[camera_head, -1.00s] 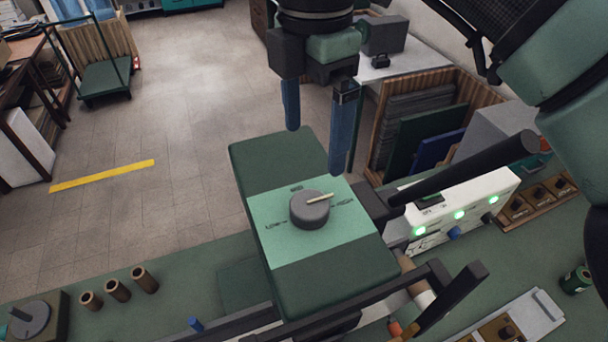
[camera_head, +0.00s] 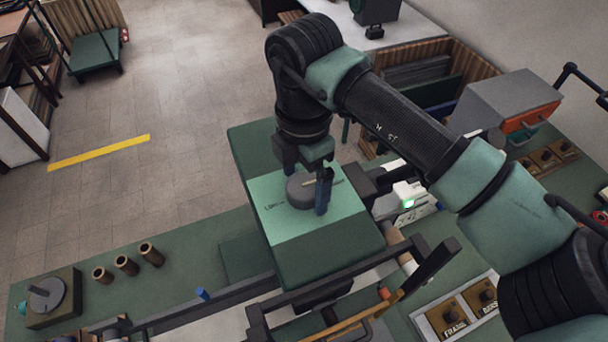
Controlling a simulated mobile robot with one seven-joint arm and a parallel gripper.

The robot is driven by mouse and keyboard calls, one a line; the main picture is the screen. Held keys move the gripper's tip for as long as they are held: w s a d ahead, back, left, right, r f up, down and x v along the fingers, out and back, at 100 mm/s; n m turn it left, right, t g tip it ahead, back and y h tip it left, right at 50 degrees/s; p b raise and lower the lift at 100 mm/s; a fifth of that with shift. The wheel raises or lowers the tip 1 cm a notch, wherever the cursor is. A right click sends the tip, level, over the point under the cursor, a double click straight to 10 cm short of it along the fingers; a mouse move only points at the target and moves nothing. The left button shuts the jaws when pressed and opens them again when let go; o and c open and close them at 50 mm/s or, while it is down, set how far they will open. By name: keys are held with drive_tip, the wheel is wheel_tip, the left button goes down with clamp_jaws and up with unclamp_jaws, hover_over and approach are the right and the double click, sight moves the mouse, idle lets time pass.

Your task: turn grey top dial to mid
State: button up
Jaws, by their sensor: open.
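The grey top dial (camera_head: 300,190) sits on a light green panel (camera_head: 338,219) on top of a dark green box (camera_head: 330,262). Its pale pointer line is partly hidden by my gripper and looks aimed to the right, toward the high side. One blue finger shows in front of the dial's right side; the other is mostly hidden behind the dial. I cannot tell whether the fingers touch it.
A white control box (camera_head: 412,198) with a green light stands right of the green box. Dark rails (camera_head: 350,268) run along its front. Several brown cylinders (camera_head: 126,265) and another dial unit (camera_head: 48,297) stand on the bench at left.

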drive_tip(key=c, duration=1.3)
drive_tip(key=shift+f+b, duration=0.1)
drive_tip(key=shift+b, duration=0.35)
drive_tip(key=n+b, duration=0.2)
drive_tip(key=b, duration=0.1)
drive_tip(key=shift+f+n+b, duration=0.2)
drive_tip(key=shift+n+b, duration=0.1)
drive_tip(key=shift+n, duration=0.1)
drive_tip(key=n+b, duration=0.5)
drive_tip(key=b, duration=0.1)
drive_tip(key=shift+r, duration=0.1)
drive_tip(key=n+b, duration=0.3)
drive_tip(key=n, duration=0.2)
drive_tip(key=shift+r, duration=0.1)
drive_tip(key=n+b, duration=0.1)
drive_tip(key=n, duration=0.3)
drive_tip(key=shift+r+n, duration=0.15)
drive_tip(key=shift+n, duration=0.25)
